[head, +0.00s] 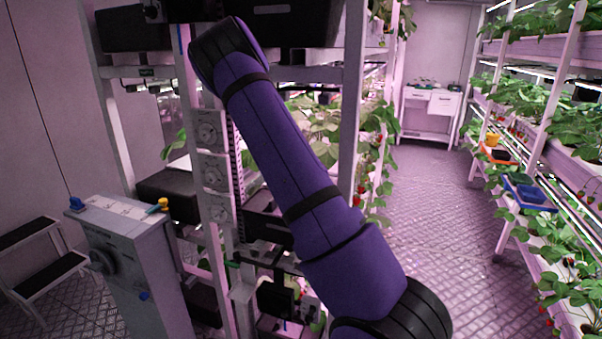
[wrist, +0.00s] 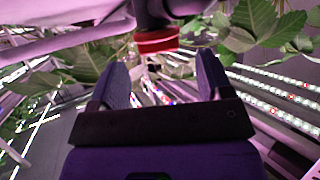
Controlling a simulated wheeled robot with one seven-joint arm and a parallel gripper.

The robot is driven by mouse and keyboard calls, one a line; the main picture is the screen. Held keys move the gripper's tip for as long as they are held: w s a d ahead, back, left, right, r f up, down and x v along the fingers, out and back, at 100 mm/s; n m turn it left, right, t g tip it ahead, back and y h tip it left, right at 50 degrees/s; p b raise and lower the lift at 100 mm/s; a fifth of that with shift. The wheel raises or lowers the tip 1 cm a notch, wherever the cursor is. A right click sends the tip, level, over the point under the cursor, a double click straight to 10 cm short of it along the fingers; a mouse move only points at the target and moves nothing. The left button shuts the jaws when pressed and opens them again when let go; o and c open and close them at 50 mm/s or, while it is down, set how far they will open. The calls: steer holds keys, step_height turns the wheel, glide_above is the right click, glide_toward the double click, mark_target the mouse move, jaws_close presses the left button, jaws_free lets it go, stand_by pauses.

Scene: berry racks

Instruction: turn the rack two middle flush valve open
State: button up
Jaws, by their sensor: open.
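In the wrist view, a red round part (wrist: 156,40) sits under a dark fitting, at the top centre. It looks like a valve handle or collar, but I cannot tell whether it is the rack two middle flush valve or how it is turned. My gripper (wrist: 160,70) is open, with its two fingers apart. The red part appears beyond the fingertips and between them, with nothing visibly held. In the head view my purple arm crosses the rack and its end is hidden, so the gripper does not show there.
Leaves (wrist: 255,25) and light strips (wrist: 280,112) lie close around the gripper. In the head view, a rack post (head: 350,120) stands beside my arm. A grey cabinet (head: 135,265) stands at the left. The aisle floor (head: 440,210) at the right is clear.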

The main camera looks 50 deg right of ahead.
steer(key=v, duration=0.8)
